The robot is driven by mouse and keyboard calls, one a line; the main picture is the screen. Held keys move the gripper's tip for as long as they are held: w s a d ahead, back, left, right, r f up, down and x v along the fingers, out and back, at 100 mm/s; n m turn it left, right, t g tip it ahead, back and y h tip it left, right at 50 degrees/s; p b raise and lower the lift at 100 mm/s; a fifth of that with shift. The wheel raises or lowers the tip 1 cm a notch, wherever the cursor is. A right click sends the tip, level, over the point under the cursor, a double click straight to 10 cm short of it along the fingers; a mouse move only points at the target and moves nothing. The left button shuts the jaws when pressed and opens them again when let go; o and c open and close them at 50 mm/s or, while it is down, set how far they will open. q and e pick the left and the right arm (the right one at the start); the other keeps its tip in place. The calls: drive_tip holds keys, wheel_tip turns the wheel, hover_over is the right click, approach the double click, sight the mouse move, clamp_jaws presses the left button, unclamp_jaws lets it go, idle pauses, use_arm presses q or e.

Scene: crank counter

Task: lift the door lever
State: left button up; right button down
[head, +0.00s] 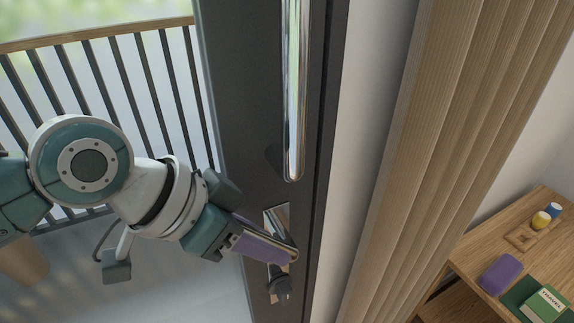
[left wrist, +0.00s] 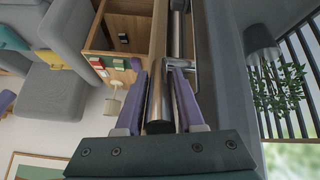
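The door lever (head: 262,234) is a chrome bar at the lower part of the dark door (head: 245,120), on a chrome plate (head: 280,216). My left gripper (head: 268,247) reaches it from the left, its purple fingers lying along the lever. In the left wrist view, the lever (left wrist: 160,108) runs between the two fingers of the left gripper (left wrist: 160,78), one on each side and close to it. The gripper appears shut on the lever. The fingers hide part of the lever in the head view. My right gripper is not in view.
A long vertical chrome pull handle (head: 294,90) stands on the door above the lever. A dark knob (head: 280,286) sits below it. A railing (head: 120,70) is behind my arm.

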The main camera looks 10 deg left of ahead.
use_arm(q)
drive_tip(key=shift+o, duration=1.4)
drive_tip(key=p+v, duration=0.1)
drive_tip(key=v, duration=0.9)
